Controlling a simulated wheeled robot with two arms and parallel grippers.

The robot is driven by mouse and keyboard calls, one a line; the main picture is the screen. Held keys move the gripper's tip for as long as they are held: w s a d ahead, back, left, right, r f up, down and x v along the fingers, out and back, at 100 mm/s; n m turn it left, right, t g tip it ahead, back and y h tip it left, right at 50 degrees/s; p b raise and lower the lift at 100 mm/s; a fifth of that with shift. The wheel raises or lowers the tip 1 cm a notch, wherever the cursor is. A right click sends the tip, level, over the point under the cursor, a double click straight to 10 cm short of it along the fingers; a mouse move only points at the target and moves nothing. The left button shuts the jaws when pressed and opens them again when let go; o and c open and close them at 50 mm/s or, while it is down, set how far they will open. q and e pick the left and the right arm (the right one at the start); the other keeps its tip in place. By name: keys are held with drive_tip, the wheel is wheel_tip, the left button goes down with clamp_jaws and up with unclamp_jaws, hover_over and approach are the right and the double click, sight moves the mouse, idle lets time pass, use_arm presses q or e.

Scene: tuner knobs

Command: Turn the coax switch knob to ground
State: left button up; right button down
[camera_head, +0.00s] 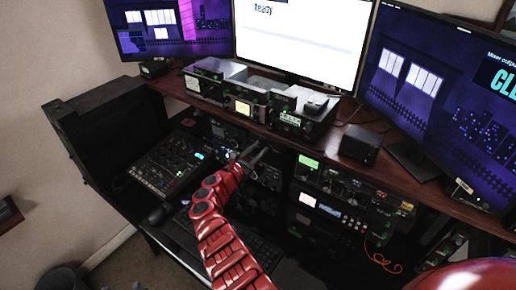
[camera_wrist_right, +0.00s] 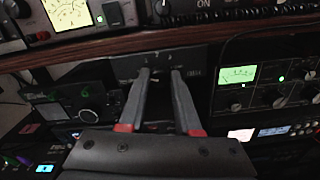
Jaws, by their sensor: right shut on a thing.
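My right gripper (camera_head: 254,153) reaches in on the red arm to the dark equipment under the wooden shelf. In the right wrist view its two grey fingers (camera_wrist_right: 161,75) point at a black panel (camera_wrist_right: 208,62) with small pale lettering, just below the shelf edge. The fingertips are closed on a small dark knob (camera_wrist_right: 159,73), apparently the coax switch knob. Its pointer and the exact lettering are too dark and small to read. My left gripper is not in view.
The wooden shelf (camera_wrist_right: 110,43) runs right above the fingers, with radios (camera_head: 245,98) on it. A green-lit meter unit (camera_wrist_right: 238,75) is at the right, and a unit with a round dial (camera_wrist_right: 88,115) at the left. A mixer (camera_head: 168,165) and monitors (camera_head: 305,40) stand around.

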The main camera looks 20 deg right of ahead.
drive_tip(key=shift+f+n, duration=0.15)
drive_tip(key=shift+n, duration=0.25)
drive_tip(key=c, duration=0.6)
unclamp_jaws()
drive_tip(key=shift+s+a+r+p, duration=0.15)
drive_tip(key=shift+a+r+p, duration=0.15)
drive_tip(key=shift+p, duration=0.2)
drive_tip(key=p+v, duration=0.8)
drive_tip(key=v, duration=0.8)
drive_tip(key=shift+s+a+f, duration=0.3)
